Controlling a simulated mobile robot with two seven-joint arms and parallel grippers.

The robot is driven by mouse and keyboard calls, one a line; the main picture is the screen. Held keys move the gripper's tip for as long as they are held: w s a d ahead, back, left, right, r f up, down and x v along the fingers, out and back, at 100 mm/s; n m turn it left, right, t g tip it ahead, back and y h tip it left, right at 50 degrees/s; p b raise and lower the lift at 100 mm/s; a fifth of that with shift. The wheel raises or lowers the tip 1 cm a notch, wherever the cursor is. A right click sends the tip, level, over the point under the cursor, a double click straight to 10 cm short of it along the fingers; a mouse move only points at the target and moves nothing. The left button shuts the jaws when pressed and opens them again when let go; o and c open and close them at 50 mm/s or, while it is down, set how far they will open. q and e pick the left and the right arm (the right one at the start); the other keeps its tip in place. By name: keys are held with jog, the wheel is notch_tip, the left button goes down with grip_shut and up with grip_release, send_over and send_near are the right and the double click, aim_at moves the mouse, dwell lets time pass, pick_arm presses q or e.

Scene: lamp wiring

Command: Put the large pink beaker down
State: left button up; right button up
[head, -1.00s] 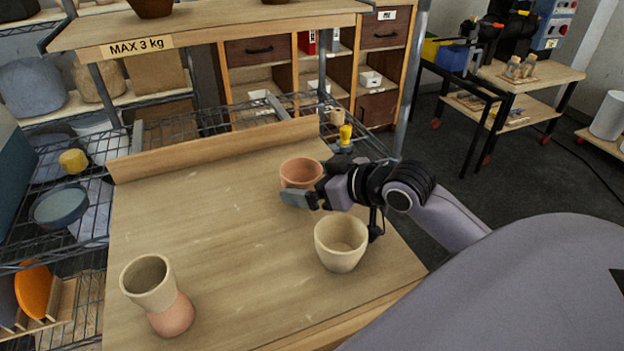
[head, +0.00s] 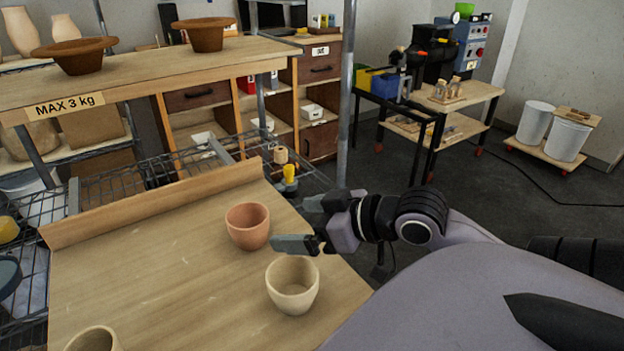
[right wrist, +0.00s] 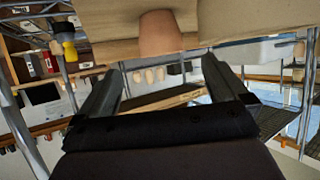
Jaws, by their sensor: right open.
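The pink beaker (head: 247,226) stands upright on the wooden tabletop (head: 150,275), near its raised back edge. My right gripper (head: 298,222) is open and empty just to the right of the beaker, with a gap between them. In the right wrist view the picture is upside down; the pink beaker (right wrist: 160,33) shows beyond the open fingers (right wrist: 162,72), clear of them. My left gripper is out of view.
A cream beaker (head: 293,287) stands close in front of the pink one, below my right gripper. Another cream vessel (head: 93,341) is cut off at the bottom left. A shelf (head: 150,78) labelled MAX 3 kg overhangs behind. The tabletop's middle is clear.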

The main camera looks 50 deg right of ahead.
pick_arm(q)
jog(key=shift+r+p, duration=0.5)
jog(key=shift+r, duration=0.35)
pick_arm(e)
jog(key=shift+v, duration=0.9)
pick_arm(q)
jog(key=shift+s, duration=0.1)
